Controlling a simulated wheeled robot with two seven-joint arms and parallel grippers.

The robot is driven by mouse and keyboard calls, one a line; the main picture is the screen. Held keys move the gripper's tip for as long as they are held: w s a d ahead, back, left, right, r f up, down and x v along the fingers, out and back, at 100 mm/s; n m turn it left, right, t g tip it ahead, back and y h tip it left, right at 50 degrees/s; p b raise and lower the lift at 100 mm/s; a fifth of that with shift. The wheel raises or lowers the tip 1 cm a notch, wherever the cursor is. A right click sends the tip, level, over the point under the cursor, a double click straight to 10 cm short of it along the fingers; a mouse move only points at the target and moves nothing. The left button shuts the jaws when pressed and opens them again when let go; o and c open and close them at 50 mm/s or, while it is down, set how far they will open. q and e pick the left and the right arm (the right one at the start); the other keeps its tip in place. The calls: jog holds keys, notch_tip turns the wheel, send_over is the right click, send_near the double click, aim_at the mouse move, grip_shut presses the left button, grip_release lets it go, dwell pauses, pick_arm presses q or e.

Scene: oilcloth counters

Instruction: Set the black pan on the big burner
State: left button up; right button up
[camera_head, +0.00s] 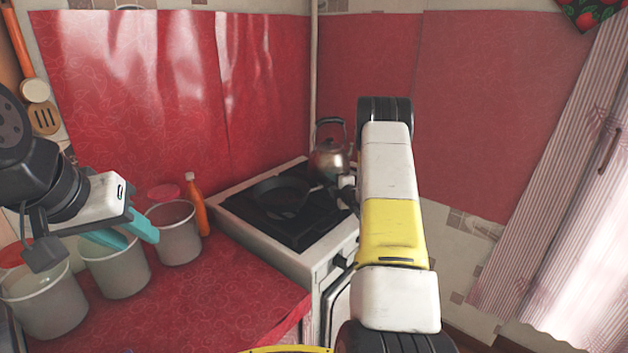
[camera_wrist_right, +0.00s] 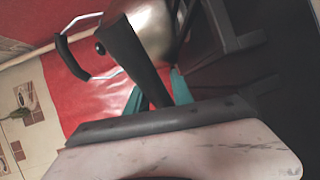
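The black pan (camera_head: 279,193) is on the black top of the white stove, towards its rear left. Its round body looks level; I cannot tell if it rests fully on a burner. The big burner cannot be made out. In the right wrist view the pan's dark handle (camera_wrist_right: 138,62) runs between the teal fingers of my right gripper (camera_wrist_right: 160,92), which sit close on both sides of it. In the head view my right arm hides most of that gripper. My left gripper (camera_head: 128,231) is open and empty, above the grey pots on the red counter.
A metal kettle (camera_head: 329,158) stands at the back of the stove (camera_head: 268,240), close to my right gripper. Several grey pots (camera_head: 178,236) and an orange bottle (camera_head: 196,205) stand left of the stove. The front of the red counter (camera_head: 225,290) is clear.

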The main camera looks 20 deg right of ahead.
jog(key=o, duration=0.5)
jog(key=shift+r, duration=0.15)
jog(key=shift+s+f, duration=0.1)
jog(key=shift+f, duration=0.15)
jog(key=s, duration=0.2)
jog(key=s+r, duration=0.1)
jog(key=s, duration=0.2)
jog(key=s+d, duration=0.1)
jog(key=s, duration=0.1)
jog(key=shift+s+r, duration=0.2)
jog(key=shift+s, duration=0.05)
